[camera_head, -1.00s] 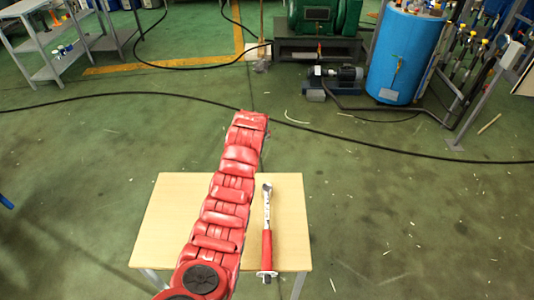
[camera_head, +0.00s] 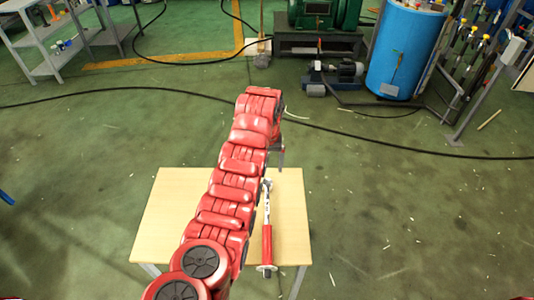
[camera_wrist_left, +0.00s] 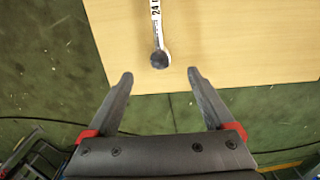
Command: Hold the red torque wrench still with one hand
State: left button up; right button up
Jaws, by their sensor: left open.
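The red torque wrench (camera_head: 267,240) lies on the small wooden table (camera_head: 170,215), with its red handle toward the near edge and its metal head toward the far edge. My left arm stretches over the table. My left gripper (camera_head: 277,160) is partly hidden by the arm, above the table's far edge near the wrench head. In the left wrist view the gripper (camera_wrist_left: 160,73) is open and empty. The metal wrench head (camera_wrist_left: 159,59) shows just beyond the fingertips, centred between them. The wrench handle is outside that view. My right gripper is not in view.
A blue tank (camera_head: 404,50), a small pump (camera_head: 347,72) and a green machine (camera_head: 325,14) stand at the back. A grey shelf (camera_head: 48,45) is at back left. A black cable (camera_head: 400,148) crosses the floor behind the table. The floor around the table is mostly clear.

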aim_at(267, 183)
pick_arm(q)
notch_tip(267, 183, down, 10)
jog(key=shift+f, duration=0.1)
dwell(0.4)
grip_shut()
dwell(0.3)
dwell(0.6)
